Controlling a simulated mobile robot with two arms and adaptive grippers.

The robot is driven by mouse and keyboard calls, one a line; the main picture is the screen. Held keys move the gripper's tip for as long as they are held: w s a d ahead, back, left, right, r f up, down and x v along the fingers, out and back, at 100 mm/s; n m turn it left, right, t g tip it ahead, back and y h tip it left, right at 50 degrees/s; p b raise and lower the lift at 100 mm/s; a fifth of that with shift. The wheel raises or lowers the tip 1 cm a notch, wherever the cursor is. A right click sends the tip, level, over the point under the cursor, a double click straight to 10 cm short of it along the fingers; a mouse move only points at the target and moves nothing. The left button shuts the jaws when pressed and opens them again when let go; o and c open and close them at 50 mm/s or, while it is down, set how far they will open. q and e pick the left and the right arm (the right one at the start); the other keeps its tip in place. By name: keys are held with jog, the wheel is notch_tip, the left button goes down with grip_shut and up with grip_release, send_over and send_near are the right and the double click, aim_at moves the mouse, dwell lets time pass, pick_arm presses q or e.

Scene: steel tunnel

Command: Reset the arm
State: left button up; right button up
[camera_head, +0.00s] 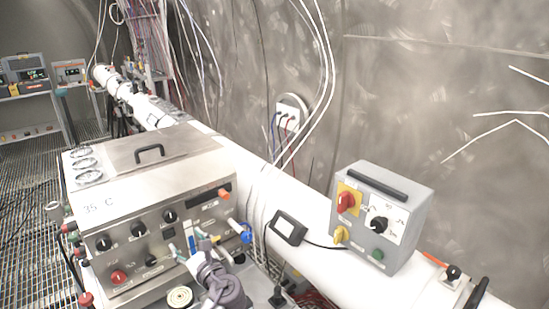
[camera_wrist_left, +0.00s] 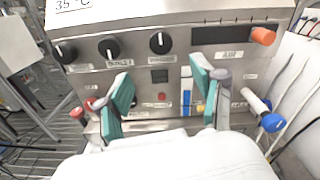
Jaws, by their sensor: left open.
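My left gripper (camera_head: 193,247) is at the lower middle of the head view, in front of the steel control box (camera_head: 150,180) marked 35 C. In the left wrist view my left gripper (camera_wrist_left: 162,90) has its two teal-padded fingers spread apart, with nothing between them. The front panel of the steel box (camera_wrist_left: 165,45), with black knobs, a small dark display and labels, lies beyond the fingertips. I cannot tell the exact gap between fingertips and panel. My right gripper is in neither view.
An orange knob (camera_wrist_left: 262,36) and a blue-ended handle (camera_wrist_left: 271,122) stick out right of the fingers. A grey switch box (camera_head: 380,215) with red, black and green controls stands on a white pipe (camera_head: 290,195) to the right. Grating floor (camera_head: 25,190) lies left.

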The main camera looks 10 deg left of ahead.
pick_arm(q)
jog(key=s+d+f+n+g+h, duration=0.35)
jog(key=s+f+n+h, duration=0.25)
jog(key=s+f+n, duration=0.7)
jog(key=s+d+n+g+h, duration=0.2)
jog(key=s+d+n+h, duration=0.25)
jog(key=s, duration=0.65)
jog(key=s+d+n+g+h, duration=0.3)
jog(key=s+d+n, duration=0.2)
jog(key=s, duration=0.6)
notch_tip(320, 180, down, 35)
jog(key=s+b, duration=0.2)
jog(key=b, duration=0.7)
jog(key=s+a+f+g+b, duration=0.1)
jog(key=s+f+b, duration=0.1)
jog(key=s+f, duration=0.6)
jog(key=s+a+f+m+g+b, duration=0.1)
jog(key=s+a+f+b, duration=0.1)
jog(key=s+f, duration=0.6)
notch_tip(320, 180, down, 5)
jog(key=shift+a+f+b, duration=0.1)
jog(key=shift+a+b, duration=0.05)
jog(key=shift+b, duration=0.6)
